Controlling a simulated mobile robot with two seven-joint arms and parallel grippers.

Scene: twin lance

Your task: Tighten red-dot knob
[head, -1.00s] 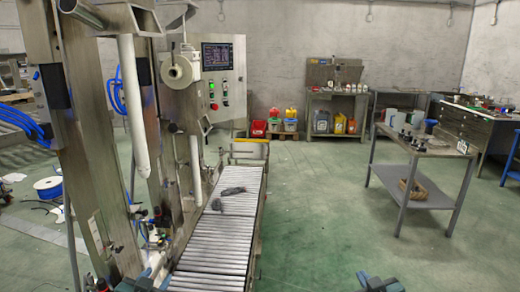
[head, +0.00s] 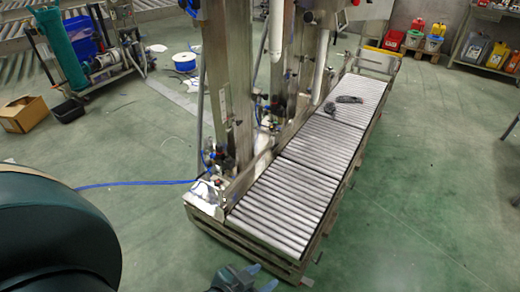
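The twin lance machine (head: 228,75) stands upright in the upper middle, with pale vertical tubes and small dark valve fittings (head: 222,158) low on its column. A small reddish spot (head: 218,182) shows on the white base part. I cannot tell whether it is the red-dot knob; no knob is clear at this size. My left gripper (head: 262,277) is at the bottom edge, dark with blue fingertips that stand apart. It looks empty and is in front of the machine's base, apart from it. My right gripper is not in view.
A roller conveyor (head: 285,192) runs from the machine's foot to the upper right, with dark items (head: 346,99) on it. A blue hose (head: 135,184) lies on the floor to the left. A cardboard box (head: 24,114) stands far left. Green floor is free at lower right.

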